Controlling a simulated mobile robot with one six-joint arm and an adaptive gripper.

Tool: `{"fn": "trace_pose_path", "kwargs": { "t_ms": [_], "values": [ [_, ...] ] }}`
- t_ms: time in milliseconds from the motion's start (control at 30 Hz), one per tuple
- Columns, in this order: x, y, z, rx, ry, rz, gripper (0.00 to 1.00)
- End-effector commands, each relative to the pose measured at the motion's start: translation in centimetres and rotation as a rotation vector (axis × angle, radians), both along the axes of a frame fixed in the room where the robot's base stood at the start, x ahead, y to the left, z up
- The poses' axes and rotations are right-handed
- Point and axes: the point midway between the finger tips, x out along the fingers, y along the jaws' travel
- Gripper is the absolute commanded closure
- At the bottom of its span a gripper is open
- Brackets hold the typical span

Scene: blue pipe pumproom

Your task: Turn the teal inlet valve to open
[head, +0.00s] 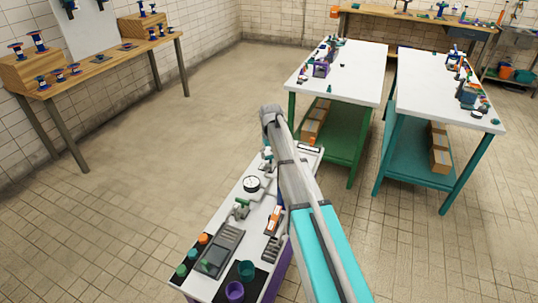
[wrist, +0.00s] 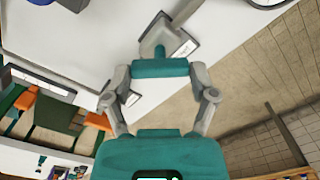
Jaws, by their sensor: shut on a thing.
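The teal inlet valve's bar handle (wrist: 152,68) shows in the middle of the wrist view, on a short teal stem above a grey valve body (wrist: 150,44). My gripper (wrist: 162,72) has one grey finger at each end of the bar and is shut on it. The bar lies roughly level across the picture. In the head view my arm covers much of the far end of the narrow white bench, and the grip itself is not clear there.
The narrow bench also carries a round gauge (head: 252,184), a green valve (head: 240,209), a grey panel (head: 217,250), a teal cup (head: 247,269) and a purple cup (head: 235,290). Two white tables (head: 350,75) (head: 420,90) stand beyond at right. Floor left of the bench is clear.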

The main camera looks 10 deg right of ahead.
Motion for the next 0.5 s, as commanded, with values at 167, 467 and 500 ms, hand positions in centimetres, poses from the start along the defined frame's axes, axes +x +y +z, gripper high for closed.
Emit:
{"fn": "trace_pose_path", "kwargs": {
  "t_ms": [167, 467, 500],
  "values": [
    [0.17, 0.08, -0.01, 0.003, -0.005, 0.168, 0.73],
    [0.18, 0.00, -0.01, 0.001, -0.005, 0.452, 0.73],
    [0.18, -0.01, 0.00, 0.001, -0.005, 0.490, 0.73]
  ]
}}
